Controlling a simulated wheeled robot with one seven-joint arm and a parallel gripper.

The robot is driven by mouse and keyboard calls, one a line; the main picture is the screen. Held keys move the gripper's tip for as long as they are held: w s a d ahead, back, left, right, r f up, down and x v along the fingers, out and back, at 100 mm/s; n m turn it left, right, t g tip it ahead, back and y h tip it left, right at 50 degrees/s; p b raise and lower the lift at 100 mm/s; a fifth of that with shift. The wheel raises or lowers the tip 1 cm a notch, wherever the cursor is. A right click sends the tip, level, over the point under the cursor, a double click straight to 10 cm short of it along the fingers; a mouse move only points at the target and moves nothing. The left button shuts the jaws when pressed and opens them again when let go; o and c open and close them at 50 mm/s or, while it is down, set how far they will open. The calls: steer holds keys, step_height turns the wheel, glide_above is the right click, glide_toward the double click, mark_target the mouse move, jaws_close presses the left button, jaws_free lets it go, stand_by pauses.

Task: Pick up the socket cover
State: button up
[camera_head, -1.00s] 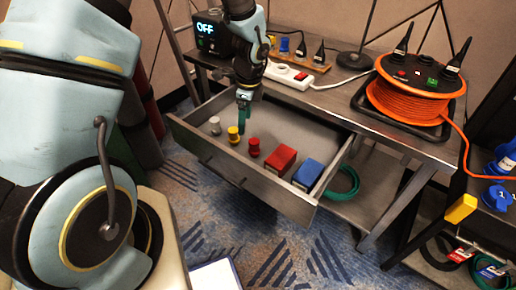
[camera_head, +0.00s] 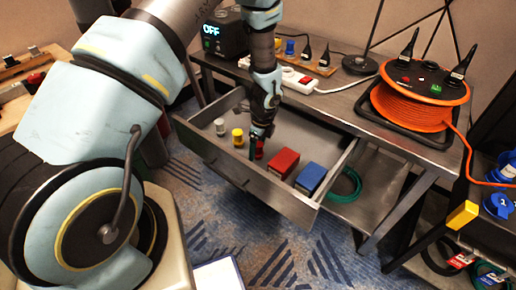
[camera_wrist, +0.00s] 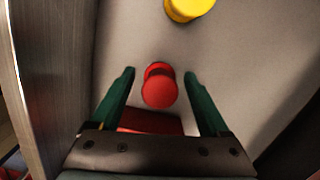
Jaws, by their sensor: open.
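Three small knobbed pieces that look like socket covers stand in the open drawer (camera_head: 207,155): a grey one (camera_head: 220,127), a yellow one (camera_head: 237,138) and a red one (camera_head: 259,153). My gripper (camera_head: 257,146) is down in the drawer at the red one and partly hides it. In the wrist view, my gripper (camera_wrist: 159,75) is open, with one green finger on each side of the red cover (camera_wrist: 159,88). Gaps show between the fingers and the cover. The yellow cover (camera_wrist: 190,8) is beyond the fingertips. The grey cover is out of the wrist view.
A red box (camera_head: 283,163) and a blue box (camera_head: 309,178) lie in the drawer, right of the red cover. The drawer's metal wall (camera_wrist: 40,90) runs close along the left of the wrist view. The bench above holds a white power strip (camera_head: 298,80) and an orange cable reel (camera_head: 420,100).

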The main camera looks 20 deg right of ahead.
steer(key=shift+w+f, duration=0.1)
steer(key=shift+f, duration=0.6)
jaws_close()
